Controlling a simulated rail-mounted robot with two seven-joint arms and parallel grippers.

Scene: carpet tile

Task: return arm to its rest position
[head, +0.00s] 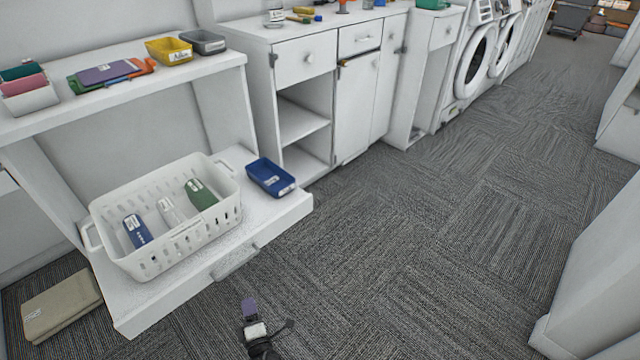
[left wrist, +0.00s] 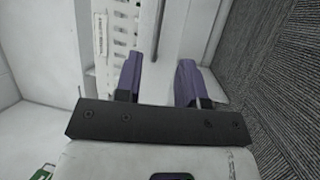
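My left gripper (head: 256,318) is at the bottom of the head view, over the carpet in front of the pulled-out white shelf (head: 290,203). In the left wrist view its two purple-tipped fingers (left wrist: 159,80) stand apart with nothing between them. The fingers point toward the white shelf and the basket's slotted side. My right gripper is in neither view.
A white basket (head: 158,262) holding several packets stands on the shelf, with a blue bin (head: 270,177) beside it. A folded beige cloth (head: 60,304) lies at lower left. White cabinets (head: 305,62) line the back. Open carpet (head: 420,240) extends to the right.

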